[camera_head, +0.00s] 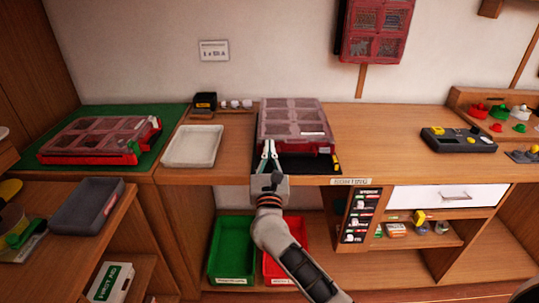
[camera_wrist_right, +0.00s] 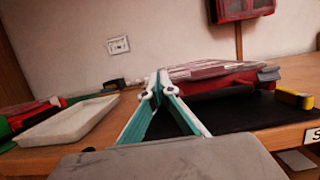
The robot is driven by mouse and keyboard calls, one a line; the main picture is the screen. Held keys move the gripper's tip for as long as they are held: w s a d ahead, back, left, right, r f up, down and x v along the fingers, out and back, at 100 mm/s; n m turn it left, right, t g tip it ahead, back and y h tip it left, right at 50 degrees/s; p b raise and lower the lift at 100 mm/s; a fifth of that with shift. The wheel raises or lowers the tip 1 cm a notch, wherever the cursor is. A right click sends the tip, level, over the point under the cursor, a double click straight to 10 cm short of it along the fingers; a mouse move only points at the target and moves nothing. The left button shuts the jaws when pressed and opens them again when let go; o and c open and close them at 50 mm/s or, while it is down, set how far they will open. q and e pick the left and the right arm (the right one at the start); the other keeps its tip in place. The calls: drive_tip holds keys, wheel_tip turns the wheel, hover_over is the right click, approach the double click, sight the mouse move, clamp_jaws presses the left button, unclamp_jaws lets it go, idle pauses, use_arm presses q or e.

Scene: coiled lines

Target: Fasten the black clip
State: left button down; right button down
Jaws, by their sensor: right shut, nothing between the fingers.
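A red organizer case (camera_head: 295,125) with a clear compartment lid lies on a black mat (camera_head: 293,168) at the table's front edge. Its red front side and lid edge also show in the wrist view (camera_wrist_right: 225,78). I cannot make out a black clip on the case; part of its front left is hidden behind my right gripper. My right gripper (camera_head: 269,146) is shut and empty, its fingertips at the front left of the case. In the wrist view the fingertips (camera_wrist_right: 158,80) meet in front of the case; I cannot tell whether they touch it. My left gripper is not in view.
A white tray (camera_head: 193,146) stands left of the case. Another red case (camera_head: 98,138) lies on a green mat. A small yellow and black object (camera_head: 337,163) sits at the black mat's right edge. A dark device (camera_head: 458,139) stands farther right, with bare tabletop between.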

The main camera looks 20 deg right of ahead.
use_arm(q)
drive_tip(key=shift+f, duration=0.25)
use_arm(e)
drive_tip(key=shift+w+d+r, duration=0.2)
drive_tip(key=shift+w+r, duration=0.3)
drive_tip(key=shift+w, duration=0.15)
drive_tip(key=shift+w+d+r, duration=0.15)
drive_tip(key=shift+w+r, duration=0.35)
drive_tip(key=shift+w, duration=0.1)
idle(0.4)
